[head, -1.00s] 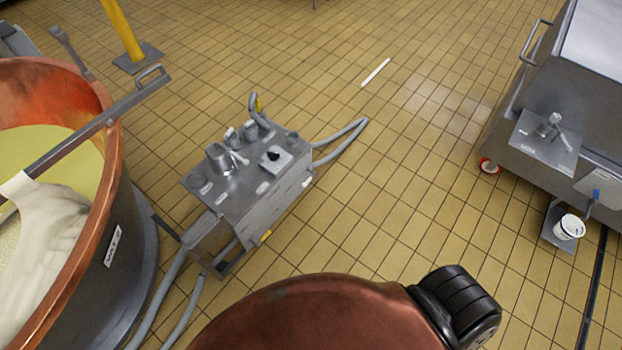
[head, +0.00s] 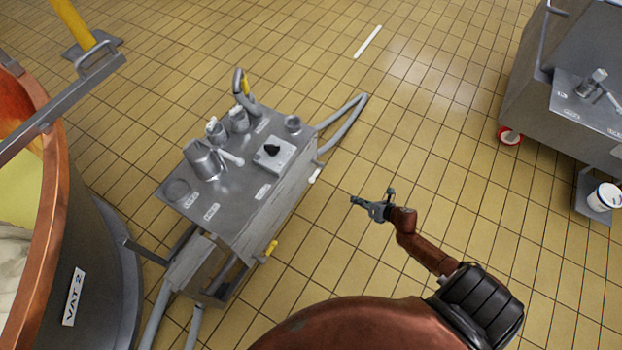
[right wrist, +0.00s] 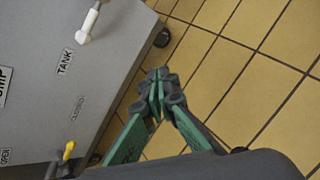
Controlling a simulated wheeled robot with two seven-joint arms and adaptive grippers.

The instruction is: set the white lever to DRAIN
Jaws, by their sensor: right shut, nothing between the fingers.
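A short white lever (head: 314,176) sticks out from the side of the grey pump cart (head: 258,212). In the right wrist view this white lever (right wrist: 90,22) is at the top left, beside a label reading TANK (right wrist: 65,61); I cannot read a DRAIN label. My right gripper (head: 364,203) is shut and empty, in the air to the right of the cart, apart from the lever. Its closed fingertips (right wrist: 158,80) show in the right wrist view. My left gripper is not in view.
A yellow lever (right wrist: 68,150) is lower on the cart's side near an OPEN label. A black knob (head: 272,150) is on top. The tiled floor between is free.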

